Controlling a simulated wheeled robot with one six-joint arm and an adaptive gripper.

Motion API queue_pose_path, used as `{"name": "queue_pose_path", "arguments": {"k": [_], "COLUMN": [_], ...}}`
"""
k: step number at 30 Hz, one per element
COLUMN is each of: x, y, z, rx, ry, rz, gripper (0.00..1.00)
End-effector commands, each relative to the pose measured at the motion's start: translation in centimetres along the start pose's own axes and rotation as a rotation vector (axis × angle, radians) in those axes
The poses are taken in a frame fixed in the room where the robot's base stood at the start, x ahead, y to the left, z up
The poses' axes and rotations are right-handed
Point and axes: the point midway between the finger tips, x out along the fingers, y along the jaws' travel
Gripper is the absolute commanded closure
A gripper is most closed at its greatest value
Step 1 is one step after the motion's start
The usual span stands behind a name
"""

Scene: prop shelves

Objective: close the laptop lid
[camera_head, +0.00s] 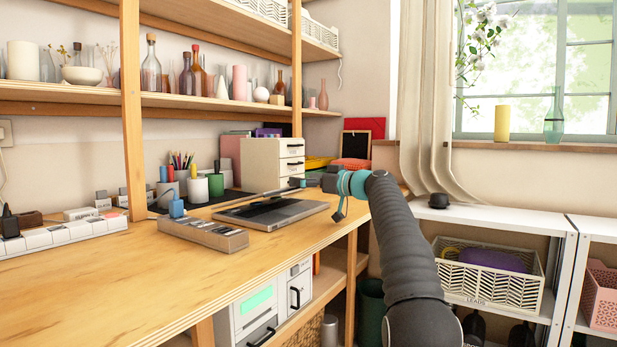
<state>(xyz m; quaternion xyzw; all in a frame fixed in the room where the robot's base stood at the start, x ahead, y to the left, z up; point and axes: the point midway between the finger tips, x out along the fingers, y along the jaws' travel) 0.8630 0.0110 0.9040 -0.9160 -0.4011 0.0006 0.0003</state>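A grey laptop (288,214) lies on the wooden worktop, near its front edge. A dark surface shows on its top. A thin dark edge rises at its back toward my gripper; it may be the lid seen nearly edge-on, but its angle is hard to tell. My gripper (300,183) is at the end of my dark arm, just above and behind the laptop's back right part. It is small and seen from the side, so I cannot tell whether its fingers are open or whether it touches the lid.
A power strip (203,233) with a blue plug lies left of the laptop. Pen cups (181,180) and a small drawer box (270,163) stand behind it. Wooden posts rise from the worktop to shelves of bottles. The front left worktop (80,290) is clear.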

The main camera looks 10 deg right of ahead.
Motion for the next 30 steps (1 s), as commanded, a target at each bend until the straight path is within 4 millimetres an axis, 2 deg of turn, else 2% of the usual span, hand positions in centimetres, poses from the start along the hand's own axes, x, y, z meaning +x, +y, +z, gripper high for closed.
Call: {"name": "queue_pose_path", "arguments": {"k": [11, 12, 23, 30], "x": [0.0, 0.0, 0.0, -1.8], "y": [-0.1, -0.1, -0.1, -0.1], "z": [0.0, 0.0, 0.0, -0.1], "rx": [-0.001, -0.001, 0.000, 0.000], "ry": [-0.001, -0.001, 0.000, 0.000], "rz": [-0.005, -0.005, -0.003, -0.001], "gripper": [0.70, 0.00, 0.00, 0.00]}}
